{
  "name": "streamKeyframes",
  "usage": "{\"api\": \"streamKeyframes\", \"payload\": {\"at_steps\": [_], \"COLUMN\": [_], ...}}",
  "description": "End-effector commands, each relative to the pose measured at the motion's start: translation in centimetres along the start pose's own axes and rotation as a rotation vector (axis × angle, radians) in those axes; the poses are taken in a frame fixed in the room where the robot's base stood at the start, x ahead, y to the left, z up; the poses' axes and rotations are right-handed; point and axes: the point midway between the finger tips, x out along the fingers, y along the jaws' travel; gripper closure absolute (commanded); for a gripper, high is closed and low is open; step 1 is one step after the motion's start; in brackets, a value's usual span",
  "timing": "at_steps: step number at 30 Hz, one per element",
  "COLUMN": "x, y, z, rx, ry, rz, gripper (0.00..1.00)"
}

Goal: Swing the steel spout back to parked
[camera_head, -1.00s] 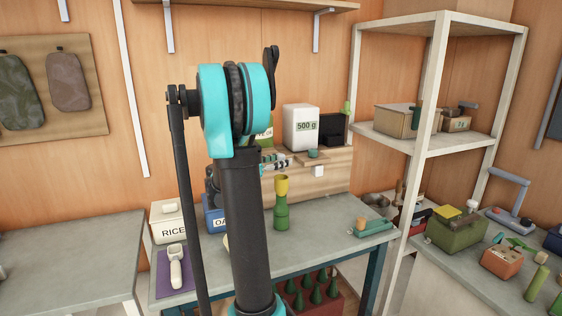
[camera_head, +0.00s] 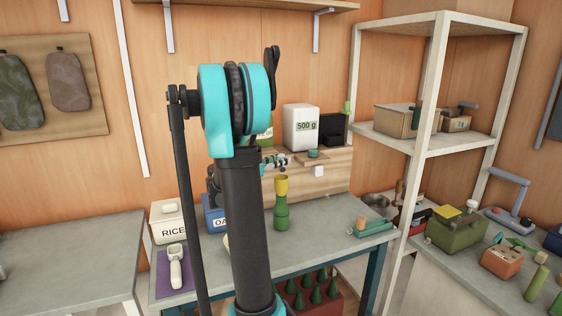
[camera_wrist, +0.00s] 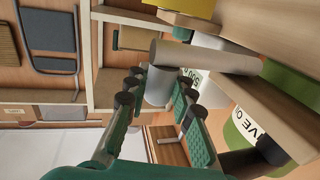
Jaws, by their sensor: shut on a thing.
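The steel spout (camera_wrist: 205,57) shows in the wrist view as a smooth grey tube, with a shorter grey length running down between my fingers. My gripper (camera_wrist: 160,88) is shut on that shorter length, with a green-padded finger on each side of it. In the head view my gripper (camera_head: 274,161) is small and partly hidden behind my own arm, in front of the wooden board at the back of the bench. The spout cannot be told apart clearly there.
A 500 g canister (camera_head: 299,127) and a dark box (camera_head: 333,130) stand behind my gripper. On the bench (camera_head: 325,240) are a green bottle with a yellow top (camera_head: 281,205), a RICE box (camera_head: 168,222) and a white scoop (camera_head: 176,268). A shelf rack (camera_head: 438,140) stands right.

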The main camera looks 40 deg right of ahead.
Motion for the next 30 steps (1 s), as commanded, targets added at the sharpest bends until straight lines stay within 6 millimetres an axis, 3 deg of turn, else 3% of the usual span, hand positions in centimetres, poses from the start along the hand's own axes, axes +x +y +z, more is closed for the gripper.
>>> {"api": "streamKeyframes", "payload": {"at_steps": [11, 30], "x": [0.9, 6.2], "y": [0.4, 0.2], "z": [0.0, 0.0], "rx": [0.000, 0.000], "ry": [0.000, 0.000], "rz": [-0.082, -0.572], "gripper": [1.00, 1.00]}}
